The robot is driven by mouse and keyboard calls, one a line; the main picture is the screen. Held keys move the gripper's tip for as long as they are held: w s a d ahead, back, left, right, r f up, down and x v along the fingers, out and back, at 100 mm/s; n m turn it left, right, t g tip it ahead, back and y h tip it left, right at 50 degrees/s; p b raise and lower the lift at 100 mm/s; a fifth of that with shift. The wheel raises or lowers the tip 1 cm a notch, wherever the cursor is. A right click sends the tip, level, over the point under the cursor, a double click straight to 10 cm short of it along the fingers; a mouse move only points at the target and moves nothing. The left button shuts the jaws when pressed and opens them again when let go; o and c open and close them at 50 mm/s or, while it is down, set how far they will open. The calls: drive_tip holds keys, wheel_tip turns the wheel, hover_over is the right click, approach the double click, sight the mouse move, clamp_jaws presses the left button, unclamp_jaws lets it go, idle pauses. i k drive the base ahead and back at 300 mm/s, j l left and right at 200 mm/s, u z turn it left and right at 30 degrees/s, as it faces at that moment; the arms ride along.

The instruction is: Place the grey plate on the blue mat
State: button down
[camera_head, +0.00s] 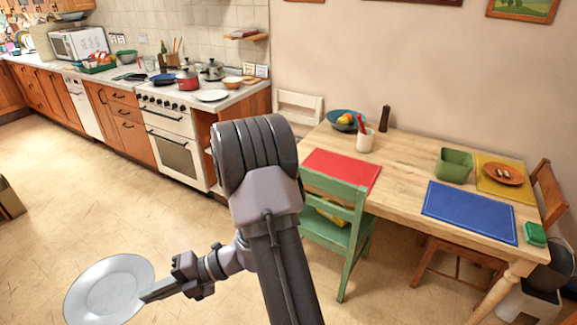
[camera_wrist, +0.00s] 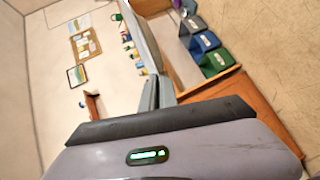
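The grey plate (camera_head: 108,288) is at the lower left of the head view, held off to the side above the floor. My gripper (camera_head: 147,296) is shut on the plate's right rim. In the wrist view a thin grey strip, apparently the plate (camera_wrist: 142,38) seen nearly edge-on, runs up from the fingers (camera_wrist: 150,95). The blue mat (camera_head: 470,211) lies flat on the wooden table at the right, well away from my gripper. Nothing lies on the mat.
Open floor lies left of the table.

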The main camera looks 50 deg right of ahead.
sight(470, 208)
drive_tip(key=l+z, duration=0.3)
drive_tip(key=z, duration=0.15)
drive_tip(key=i+l+z, duration=0.15)
drive_tip(key=l+z, duration=0.15)
drive_tip(key=z, duration=0.2)
drive_tip(key=i+l+z, duration=0.15)
drive_tip(key=z, duration=0.3)
drive_tip(key=i+l+z, duration=0.15)
drive_tip(key=l+z, duration=0.15)
drive_tip(key=z, duration=0.2)
drive_tip(key=i+l+z, duration=0.1)
drive_tip(key=z, duration=0.35)
drive_tip(key=i+z, duration=0.35)
drive_tip(key=z, duration=0.15)
